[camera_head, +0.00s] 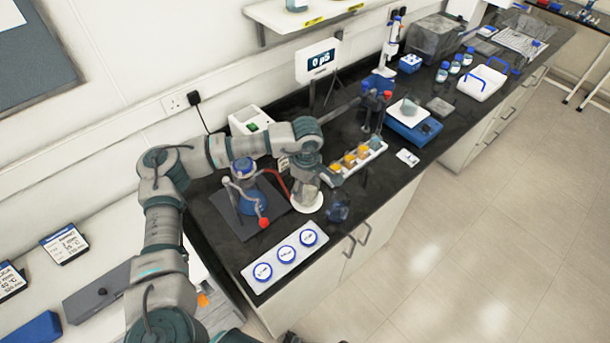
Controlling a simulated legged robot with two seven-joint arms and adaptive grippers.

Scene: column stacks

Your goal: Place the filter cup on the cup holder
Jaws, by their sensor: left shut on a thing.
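My left arm reaches in from the lower left, and its gripper (321,180) points down over the black bench. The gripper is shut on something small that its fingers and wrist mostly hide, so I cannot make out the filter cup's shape. A dark blue see-through cup-like piece (338,211) shows just below the gripper near the bench's front edge; I cannot tell whether it is held. A white holder strip (376,153) with several orange, yellow and teal pieces lies just right of the gripper. I cannot tell for sure which thing is the cup holder. My right gripper is not in view.
A white tray (285,280) with three blue-ringed dishes lies in front. A blue balance (412,135) stands to the right. A small display (318,62) stands behind.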

